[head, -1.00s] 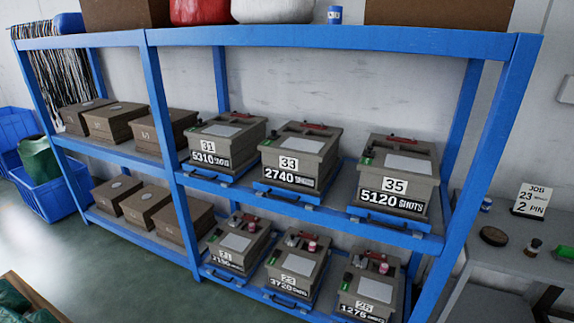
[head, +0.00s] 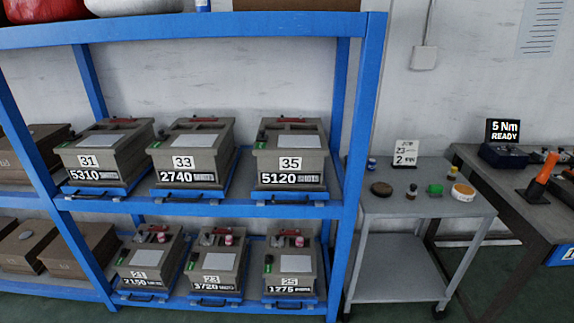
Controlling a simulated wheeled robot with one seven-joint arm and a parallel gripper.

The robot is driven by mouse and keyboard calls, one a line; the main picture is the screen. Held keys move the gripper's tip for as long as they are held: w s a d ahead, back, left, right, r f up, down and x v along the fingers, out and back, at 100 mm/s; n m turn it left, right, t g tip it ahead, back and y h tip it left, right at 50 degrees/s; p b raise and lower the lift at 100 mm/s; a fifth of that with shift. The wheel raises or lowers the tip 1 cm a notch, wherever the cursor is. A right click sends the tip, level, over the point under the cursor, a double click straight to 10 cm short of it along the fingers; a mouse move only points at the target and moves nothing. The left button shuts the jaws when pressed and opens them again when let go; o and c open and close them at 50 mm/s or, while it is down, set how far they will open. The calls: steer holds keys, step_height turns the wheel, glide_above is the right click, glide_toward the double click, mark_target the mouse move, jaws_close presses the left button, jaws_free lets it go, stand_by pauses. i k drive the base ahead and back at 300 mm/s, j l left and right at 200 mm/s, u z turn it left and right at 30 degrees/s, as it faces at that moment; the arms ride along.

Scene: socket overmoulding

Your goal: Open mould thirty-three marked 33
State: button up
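Mould 33 (head: 192,160) is a grey-brown box on the upper blue shelf, in the middle of the right bay. Its front carries a white label "33" and a plate reading 2740. It looks closed, with a red part on top and a green-and-dark part at its left front. It rests on a blue tray (head: 185,191) with a handle. Mould 31 (head: 105,158) stands to its left and mould 35 (head: 290,160) to its right. My gripper is not in view.
Moulds 21 (head: 150,262), 23 (head: 217,263) and 25 (head: 294,266) stand on the lower shelf. A grey trolley (head: 425,205) with small pots and a job card (head: 405,153) is right of the rack. A bench (head: 530,205) with an orange-handled tool (head: 545,168) stands further right.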

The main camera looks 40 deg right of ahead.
mark_target(199, 158)
steer(key=i+j+z, duration=0.1)
steer(key=i, duration=0.55)
steer(key=i+j, duration=0.2)
steer(key=i, duration=0.4)
steer(key=z, duration=0.05)
